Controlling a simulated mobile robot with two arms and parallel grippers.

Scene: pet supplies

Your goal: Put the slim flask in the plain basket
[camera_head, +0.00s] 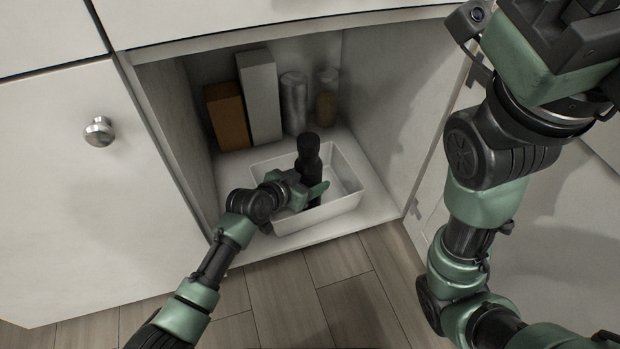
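The slim flask (307,158) is dark with a black cap. It stands about upright inside the plain white basket (338,207), on the floor of the open cabinet. My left gripper (307,190) reaches into the basket at the flask's lower part. One green finger shows at the flask's right front side; the other finger is hidden, so I cannot tell whether it grips the flask. The flask's base is partly hidden by the gripper and the basket. My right arm rises along the right side; its fingertips are out of view.
Behind the basket stand an orange-brown box (226,118), a tall white box (259,97), a silvery cylinder (294,103) and a jar with brown contents (327,97). Cabinet side walls flank the basket. A closed door with a round knob (99,131) is at left.

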